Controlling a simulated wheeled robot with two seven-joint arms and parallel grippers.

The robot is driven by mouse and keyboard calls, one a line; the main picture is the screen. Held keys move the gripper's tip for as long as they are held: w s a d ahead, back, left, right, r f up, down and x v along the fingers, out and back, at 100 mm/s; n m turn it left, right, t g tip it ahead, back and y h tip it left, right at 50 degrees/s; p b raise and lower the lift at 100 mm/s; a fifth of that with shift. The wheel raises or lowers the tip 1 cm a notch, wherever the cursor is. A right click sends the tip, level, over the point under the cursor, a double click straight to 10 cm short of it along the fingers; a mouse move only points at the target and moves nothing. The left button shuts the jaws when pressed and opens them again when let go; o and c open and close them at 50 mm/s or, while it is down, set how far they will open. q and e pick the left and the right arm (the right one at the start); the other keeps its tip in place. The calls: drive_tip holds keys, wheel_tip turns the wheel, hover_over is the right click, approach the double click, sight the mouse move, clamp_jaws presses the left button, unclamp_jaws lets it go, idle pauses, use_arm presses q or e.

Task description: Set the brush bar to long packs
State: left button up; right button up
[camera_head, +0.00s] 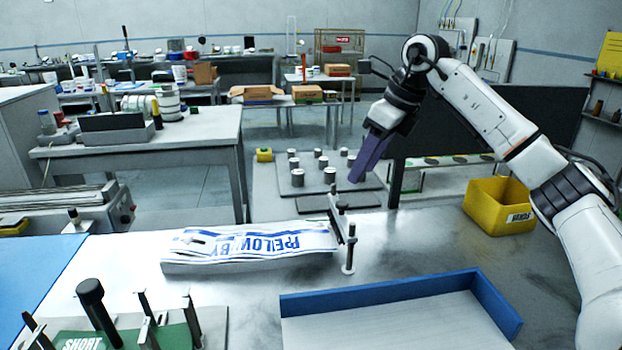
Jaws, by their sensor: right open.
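A green plate (172,337) with the word SHORT in white lies at the lower left, partly cut off by the frame. A black round-topped knob (90,291) on a dark stem stands tilted above it, with several metal posts around it. I cannot tell for sure which part is the brush bar, and no LONG mark shows. My right gripper (361,171), with purple fingers, hangs high at centre right, well away from the knob. It is open and holds nothing. My left gripper is out of view.
A stack of white and blue printed strips (250,262) lies mid-table beside a metal post stand (347,245). A blue-walled tray (390,292) fills the front right. A yellow bin (487,212) stands at the right.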

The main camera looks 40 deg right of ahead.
sight(343, 203)
drive_tip(key=x, duration=0.8)
drive_tip(key=shift+w+a+f, duration=0.1)
drive_tip(key=shift+w+f, duration=0.05)
drive_tip(key=shift+f, duration=0.15)
drive_tip(key=shift+w+f, duration=0.15)
drive_tip(key=shift+f, duration=0.15)
drive_tip(key=shift+w+f, duration=0.15)
drive_tip(key=shift+f, duration=0.1)
drive_tip(key=c, duration=1)
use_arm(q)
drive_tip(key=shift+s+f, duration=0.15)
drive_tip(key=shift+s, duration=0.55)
use_arm(e)
clamp_jaws()
